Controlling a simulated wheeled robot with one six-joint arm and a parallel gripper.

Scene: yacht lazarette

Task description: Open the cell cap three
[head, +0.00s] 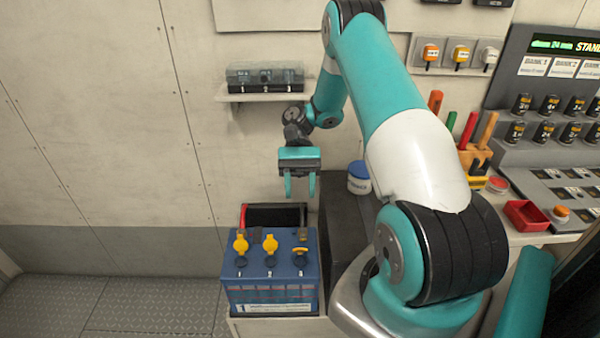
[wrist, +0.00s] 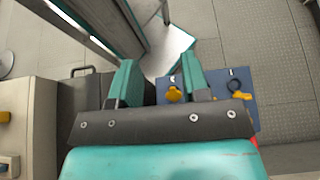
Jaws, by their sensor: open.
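A blue battery (head: 262,292) stands low at the centre of the head view, with three cells numbered 1, 2 and 3. Yellow cap one (head: 240,245) and yellow cap two (head: 270,244) look tall; cap three (head: 300,251), at the right, looks lower and flatter. My gripper (head: 299,185) is open and empty, pointing down well above the battery, roughly over its right side and touching nothing. In the wrist view my gripper (wrist: 158,78) partly hides the battery (wrist: 215,80). Yellow cap parts show there, but I cannot tell their numbers.
A red-edged black container (head: 275,212) is behind the battery. A dark box (head: 343,235) with a blue-and-white tub (head: 359,178) stands right of it. A wall shelf (head: 262,96) holds a clear-lidded case. The floor at left is free.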

